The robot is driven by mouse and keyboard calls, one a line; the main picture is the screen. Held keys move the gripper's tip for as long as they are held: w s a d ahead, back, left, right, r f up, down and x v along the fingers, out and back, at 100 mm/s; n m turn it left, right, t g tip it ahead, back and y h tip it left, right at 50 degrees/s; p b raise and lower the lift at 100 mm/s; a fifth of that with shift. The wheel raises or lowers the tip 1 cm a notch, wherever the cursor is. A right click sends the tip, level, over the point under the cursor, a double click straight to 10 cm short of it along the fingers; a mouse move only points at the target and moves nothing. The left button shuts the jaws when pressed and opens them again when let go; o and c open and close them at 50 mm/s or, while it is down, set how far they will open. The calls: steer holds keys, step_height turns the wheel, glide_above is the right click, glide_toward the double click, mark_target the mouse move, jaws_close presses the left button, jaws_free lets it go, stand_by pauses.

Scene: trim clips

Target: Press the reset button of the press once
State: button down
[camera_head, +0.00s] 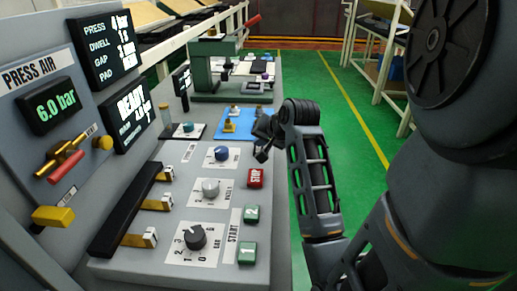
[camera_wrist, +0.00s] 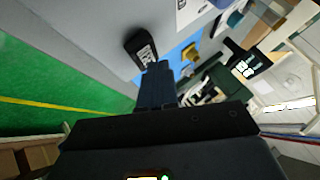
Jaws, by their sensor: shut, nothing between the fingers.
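The press's control panel (camera_head: 150,258) fills the lower left of the head view. My gripper (camera_head: 262,154) is shut and empty at the panel's right edge, right of the blue button and beyond the red STOP button (camera_head: 255,178). I cannot tell its height above the panel. In the wrist view my closed fingers (camera_wrist: 160,66) point up the picture, beside a dark block with white lettering (camera_wrist: 141,47).
Beyond lie a blue mat (camera_head: 234,124) with yellow pieces and a green fixture (camera_head: 222,75). Green floor (camera_head: 340,110) is clear at right.

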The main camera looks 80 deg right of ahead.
steer(key=shift+f, duration=0.5)
stand_by(0.5)
steer(key=shift+r, duration=0.15)
steer(key=shift+r+p, duration=0.8)
steer(key=shift+p, duration=0.25)
steer(key=shift+r+p, duration=0.85)
steer(key=shift+r, duration=1.65)
